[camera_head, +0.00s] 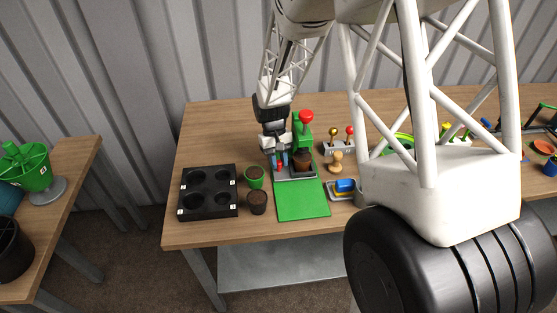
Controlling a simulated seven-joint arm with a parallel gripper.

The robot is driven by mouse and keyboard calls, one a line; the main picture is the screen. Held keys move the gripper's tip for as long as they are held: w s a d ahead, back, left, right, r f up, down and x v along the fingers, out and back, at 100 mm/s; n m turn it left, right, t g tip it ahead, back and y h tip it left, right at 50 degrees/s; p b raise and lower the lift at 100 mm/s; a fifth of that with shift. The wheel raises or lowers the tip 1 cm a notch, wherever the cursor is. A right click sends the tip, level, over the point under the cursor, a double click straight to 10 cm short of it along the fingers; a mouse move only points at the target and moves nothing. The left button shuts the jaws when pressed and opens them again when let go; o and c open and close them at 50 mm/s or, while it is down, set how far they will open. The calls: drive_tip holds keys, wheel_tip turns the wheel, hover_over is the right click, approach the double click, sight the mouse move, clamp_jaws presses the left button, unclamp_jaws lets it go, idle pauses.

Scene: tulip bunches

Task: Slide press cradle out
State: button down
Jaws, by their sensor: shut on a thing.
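The green press with a red knob (306,117) stands on the wooden table. The press cradle (296,177), a grey tray, sits at its foot at the back of the green mat (302,202). A dark brown pot (302,159) stands in the cradle. My gripper (279,166) points down at the cradle's left side, beside the pot. It is shut on the cradle there, though the fingers partly hide the exact contact. Small red and blue parts show around the fingertips.
A black tray with round wells (208,205) lies to the left. Two small pots, one green (254,177) and one dark (257,202), stand between it and the mat. A wooden peg figure (336,162) and a blue-yellow block (345,186) are to the right. The mat's front is clear.

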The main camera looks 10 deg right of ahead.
drive_tip(key=s, duration=1.2)
drive_tip(key=shift+s, duration=0.25)
drive_tip(key=c, duration=0.9)
unclamp_jaws()
drive_tip(key=shift+c, duration=0.2)
drive_tip(key=shift+r, duration=0.1)
drive_tip(key=v, duration=0.7)
drive_tip(key=shift+w+r, duration=0.25)
